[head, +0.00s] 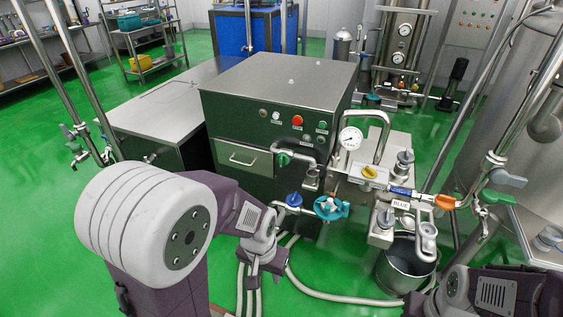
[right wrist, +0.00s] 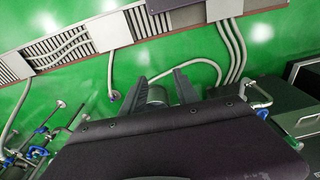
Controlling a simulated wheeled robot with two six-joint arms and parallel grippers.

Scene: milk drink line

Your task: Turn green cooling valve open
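A green-teal handwheel valve (head: 331,207) sits on a horizontal pipe in front of the dark machine in the head view. A green knob (head: 283,159) also shows higher on the machine's front; I cannot tell for sure which is the cooling valve. My left gripper (head: 264,262) is left of and below the handwheel, apart from it; its fingers are too small to read. My right gripper (right wrist: 158,88) has its two dark fingers spread apart in the right wrist view. A grey round part shows between them, and I cannot tell what it is.
A blue knob (head: 294,199) sits on the pipe left of the handwheel. A pressure gauge (head: 351,138), a yellow handle (head: 369,172) and an orange handle (head: 445,202) are nearby. A metal bucket (head: 405,270) stands below at right. Hoses (head: 330,297) run along the floor.

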